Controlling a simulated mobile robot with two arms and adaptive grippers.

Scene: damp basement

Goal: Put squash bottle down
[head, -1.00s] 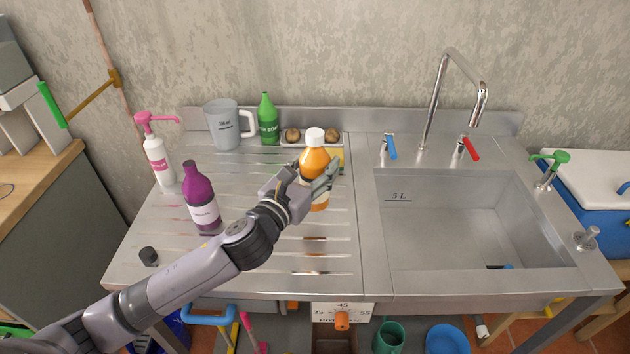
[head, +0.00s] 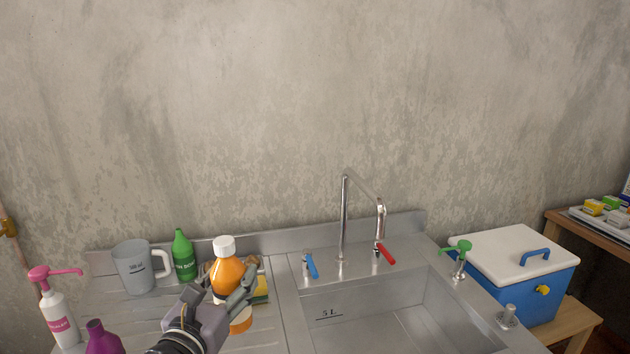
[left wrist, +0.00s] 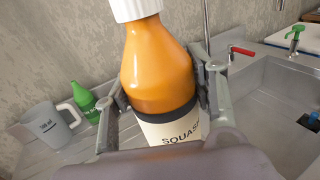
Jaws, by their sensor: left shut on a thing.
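The orange squash bottle (head: 227,276) with a white cap is upright over the ribbed steel drainboard (head: 146,313), left of the sink. My left gripper (head: 231,304) is shut on it. In the left wrist view the squash bottle (left wrist: 157,70) fills the middle, between the two fingers of my left gripper (left wrist: 160,100), with its "SQUASH" label partly hidden. I cannot tell whether its base touches the drainboard, since the gripper covers part of it. My right gripper is in no view.
Behind stand a measuring jug (head: 136,267) and a green bottle (head: 184,256). A yellow-green sponge (head: 261,290) is close on the right. A pink pump bottle (head: 60,318) and a purple bottle (head: 102,340) are at left. The sink (head: 390,318) is to the right.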

